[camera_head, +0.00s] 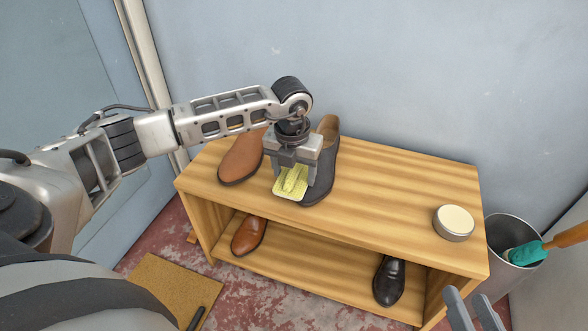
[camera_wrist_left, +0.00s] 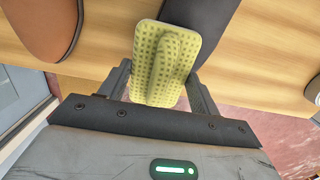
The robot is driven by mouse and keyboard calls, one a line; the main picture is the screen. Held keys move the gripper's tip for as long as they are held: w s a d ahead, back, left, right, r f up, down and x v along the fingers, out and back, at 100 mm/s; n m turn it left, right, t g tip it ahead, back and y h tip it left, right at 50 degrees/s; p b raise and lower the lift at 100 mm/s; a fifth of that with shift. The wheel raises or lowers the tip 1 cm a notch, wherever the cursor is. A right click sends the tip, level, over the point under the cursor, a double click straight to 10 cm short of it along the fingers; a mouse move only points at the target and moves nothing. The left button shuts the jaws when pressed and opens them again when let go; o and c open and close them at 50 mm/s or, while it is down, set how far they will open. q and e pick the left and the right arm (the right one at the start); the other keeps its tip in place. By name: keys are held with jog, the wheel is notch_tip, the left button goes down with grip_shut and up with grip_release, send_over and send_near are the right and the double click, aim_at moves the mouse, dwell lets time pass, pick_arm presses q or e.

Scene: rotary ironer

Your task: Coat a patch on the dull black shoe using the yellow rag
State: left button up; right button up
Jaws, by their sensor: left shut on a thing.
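The dull black shoe (camera_head: 324,158) stands on the top of the wooden shelf unit, partly hidden behind my left gripper. It also shows in the left wrist view (camera_wrist_left: 203,22). My left gripper (camera_head: 293,182) is shut on the yellow rag (camera_head: 288,186), a dotted piece with a pinched ridge between the fingers. In the left wrist view the rag (camera_wrist_left: 163,82) overlaps the shoe; I cannot tell whether they touch. My right gripper (camera_head: 474,312) shows only its fingers at the bottom right edge, spread apart with nothing visible between them.
A brown shoe (camera_head: 242,158) stands just left of the black one. A round tin (camera_head: 454,223) sits at the right of the shelf top (camera_head: 400,185). Below are another brown shoe (camera_head: 249,235) and a glossy black shoe (camera_head: 389,280). A metal bin (camera_head: 510,232) stands to the right.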

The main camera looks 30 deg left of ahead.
aim_at(293, 171)
pick_arm(q)
jog(key=shift+f, duration=0.15)
pick_arm(e)
jog(key=shift+f, duration=0.45)
pick_arm(q)
jog(key=shift+w+d, duration=0.25)
jog(key=shift+d, duration=0.6)
jog(key=shift+w+d, duration=0.25)
jog(key=shift+d, duration=0.55)
jog(key=shift+w+d+p, duration=0.2)
jog(key=shift+d, duration=0.5)
jog(key=shift+w+d+p, duration=0.15)
jog(key=shift+d+p, duration=0.05)
jog(key=shift+d, duration=0.45)
jog(key=shift+w+d, duration=0.1)
jog(key=shift+d, duration=0.05)
jog(key=shift+s+a+p, duration=0.25)
jog(key=shift+a+p, duration=0.05)
jog(key=shift+a, duration=0.5)
jog(key=shift+s+a+p, duration=0.2)
jog(key=shift+a+p, duration=0.05)
jog(key=shift+a, duration=0.5)
jog(key=shift+s+a, duration=0.25)
jog(key=shift+a, duration=0.6)
jog(key=shift+s+a, duration=0.25)
jog(key=shift+a, duration=0.55)
pick_arm(e)
notch_tip(293, 171, up, 3)
jog(key=shift+f, duration=0.15)
